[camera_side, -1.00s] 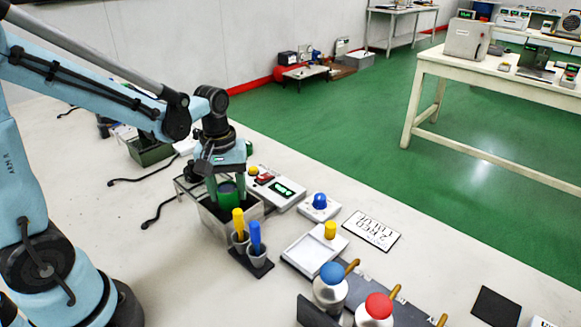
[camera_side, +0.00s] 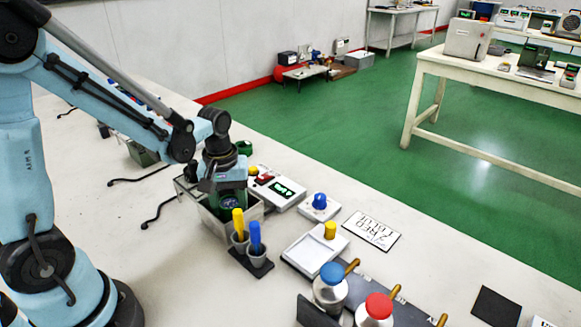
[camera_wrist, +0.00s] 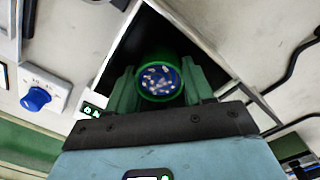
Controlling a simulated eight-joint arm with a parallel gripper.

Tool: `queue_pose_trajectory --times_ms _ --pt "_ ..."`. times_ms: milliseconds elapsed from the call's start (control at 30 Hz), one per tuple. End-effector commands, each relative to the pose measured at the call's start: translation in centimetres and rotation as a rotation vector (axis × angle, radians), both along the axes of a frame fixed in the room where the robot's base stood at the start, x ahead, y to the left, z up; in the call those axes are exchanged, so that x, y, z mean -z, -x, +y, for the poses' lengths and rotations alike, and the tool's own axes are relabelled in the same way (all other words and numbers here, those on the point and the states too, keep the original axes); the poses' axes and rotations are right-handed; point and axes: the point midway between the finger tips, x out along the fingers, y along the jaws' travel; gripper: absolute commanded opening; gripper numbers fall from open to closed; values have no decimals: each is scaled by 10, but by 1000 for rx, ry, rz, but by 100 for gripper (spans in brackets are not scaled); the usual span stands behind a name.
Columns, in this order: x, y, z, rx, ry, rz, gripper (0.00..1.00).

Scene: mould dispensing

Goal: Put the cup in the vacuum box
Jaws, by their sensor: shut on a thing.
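My gripper (camera_side: 227,200) points down into the open-topped vacuum box (camera_side: 256,213) in the side view. It is shut on the green cup (camera_side: 230,205), which sits inside the box opening, partly hidden by the fingers and the box wall. In the wrist view the cup (camera_wrist: 158,80) has a green rim and a blue inside with pale specks. The green fingers (camera_wrist: 160,88) stand on both sides of it, with the box's dark inside around it. I cannot tell whether the cup touches the box floor.
Just in front of the box is a dark holder with a yellow-handled tool (camera_side: 238,222) and a blue-handled tool (camera_side: 255,237). A white device with a green display (camera_side: 284,189) is close on the right. A green round object (camera_side: 244,148) lies behind my gripper.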

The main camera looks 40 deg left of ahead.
Motion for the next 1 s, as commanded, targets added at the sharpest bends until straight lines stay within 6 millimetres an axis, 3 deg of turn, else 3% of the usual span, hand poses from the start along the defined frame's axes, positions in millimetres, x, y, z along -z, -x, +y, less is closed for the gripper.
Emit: queue_pose_trajectory --times_ms 800,833,1000 --pt "6 0 0 0 0 0 23" --pt "6 0 0 0 0 0 53" --pt "6 0 0 0 0 0 79"
